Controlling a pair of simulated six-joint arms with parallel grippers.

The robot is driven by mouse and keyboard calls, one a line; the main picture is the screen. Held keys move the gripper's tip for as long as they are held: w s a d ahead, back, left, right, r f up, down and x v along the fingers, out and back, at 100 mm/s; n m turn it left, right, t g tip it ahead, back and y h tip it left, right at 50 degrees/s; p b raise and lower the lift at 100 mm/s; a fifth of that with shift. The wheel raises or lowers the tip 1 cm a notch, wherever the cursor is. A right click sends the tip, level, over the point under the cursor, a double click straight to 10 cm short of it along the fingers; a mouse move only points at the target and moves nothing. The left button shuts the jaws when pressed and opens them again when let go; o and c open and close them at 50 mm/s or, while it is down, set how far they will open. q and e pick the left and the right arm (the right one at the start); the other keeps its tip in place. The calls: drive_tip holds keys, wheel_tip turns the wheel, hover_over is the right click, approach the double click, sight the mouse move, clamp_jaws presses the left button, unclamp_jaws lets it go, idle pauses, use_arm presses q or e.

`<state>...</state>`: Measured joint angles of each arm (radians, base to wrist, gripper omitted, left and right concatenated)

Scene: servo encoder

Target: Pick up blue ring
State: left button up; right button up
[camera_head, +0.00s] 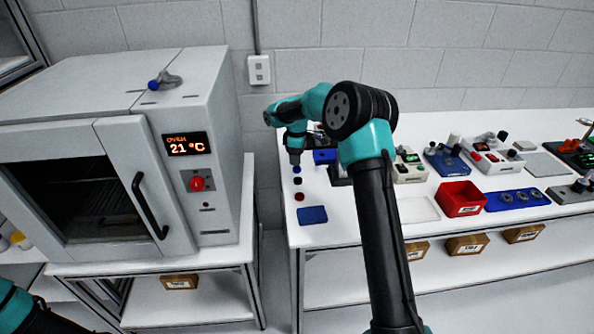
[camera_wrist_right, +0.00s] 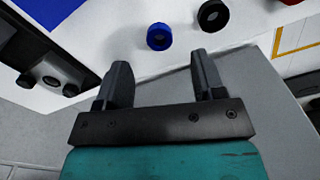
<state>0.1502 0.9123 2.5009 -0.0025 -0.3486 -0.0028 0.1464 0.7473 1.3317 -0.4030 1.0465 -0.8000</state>
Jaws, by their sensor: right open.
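The small blue ring (camera_head: 297,169) is on the white bench near its left edge, just in front of my right gripper (camera_head: 294,158). In the right wrist view the blue ring (camera_wrist_right: 158,43) lies on the white surface beyond the fingertips, roughly in line with the gap between them. My right gripper (camera_wrist_right: 161,66) has its fingers apart with nothing between them. Fingers and ring look apart. My left gripper is out of view; only part of my left arm shows at the bottom left.
A black ring (camera_head: 297,181) and a red ring (camera_head: 299,197) are in a row with the blue one. A blue mat (camera_head: 312,214) lies in front. The black ring (camera_wrist_right: 212,16) is close beside the blue one. An oven (camera_head: 110,150) stands left; a red bin (camera_head: 459,198) stands right.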

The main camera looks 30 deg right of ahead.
sight(297, 170)
drive_tip(key=shift+f, duration=0.15)
drive_tip(key=shift+f, duration=2.45)
drive_tip(key=c, duration=1)
